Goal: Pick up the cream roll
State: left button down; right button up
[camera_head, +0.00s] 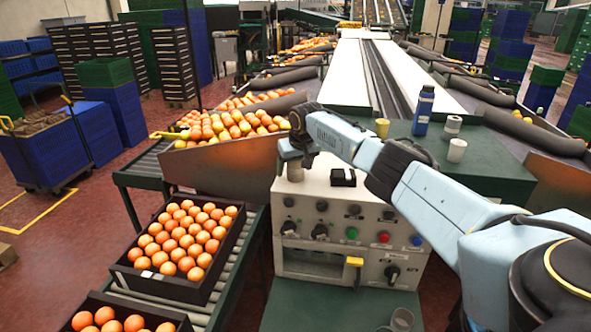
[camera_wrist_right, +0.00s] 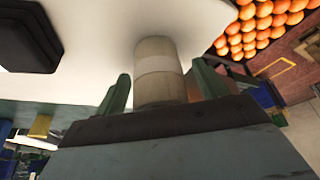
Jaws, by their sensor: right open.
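The cream roll (camera_wrist_right: 158,62) stands between the two green-grey fingers of my right gripper (camera_wrist_right: 160,90) in the right wrist view, with a paler band around it. The fingers are apart, with small gaps beside the roll, so the gripper is open around it. In the head view the right gripper (camera_head: 297,150) points down over the left end of the control box's top. A little of the roll (camera_head: 295,173) shows below it; the gripper hides the rest. My left gripper is not in view.
The control box (camera_head: 340,205) has knobs and coloured buttons. A black block (camera_head: 343,177) lies on its top, right of the roll. A blue bottle (camera_head: 423,110) and several cups stand on the green surface behind. A crate of oranges (camera_head: 165,287) sits on the left rollers.

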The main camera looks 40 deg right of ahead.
jog(key=shift+w+d+f, duration=0.1)
jog(key=shift+f, duration=0.05)
jog(key=c, duration=1.1)
